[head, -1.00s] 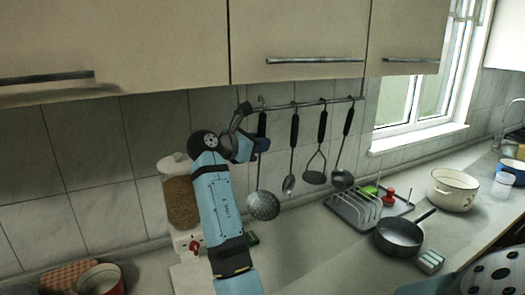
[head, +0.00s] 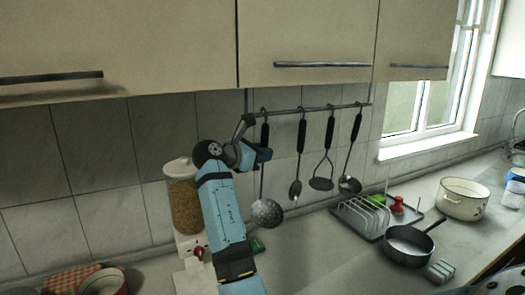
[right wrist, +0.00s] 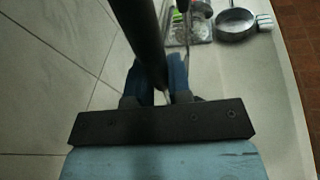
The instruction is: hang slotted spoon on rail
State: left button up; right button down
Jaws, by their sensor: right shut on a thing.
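The slotted spoon (head: 267,212) hangs upright below the left part of the rail (head: 315,109), its round pierced bowl downward. Its black handle top meets the rail's height; I cannot tell whether its hook sits over the rail. In the right wrist view the dark handle (right wrist: 145,40) of the spoon runs between the blue fingers (right wrist: 160,85). My left gripper is not in view.
A spoon (head: 296,188), a masher (head: 322,183) and a ladle (head: 349,184) hang to the right on the rail. Below are a dish rack (head: 362,218), a dark pan (head: 408,246) and a cream pot (head: 463,199). A grain jar (head: 184,205) stands left of the spoon. Cabinets (head: 305,35) overhang the rail.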

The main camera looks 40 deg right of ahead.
jog(key=c, duration=1)
grip_release()
jog(key=a, duration=0.2)
jog(key=a+r, duration=0.1)
jog(key=a, duration=0.2)
jog(key=a+b, duration=0.1)
jog(key=a, duration=0.1)
jog(key=shift+w+a+r, duration=0.15)
jog(key=shift+w, duration=0.1)
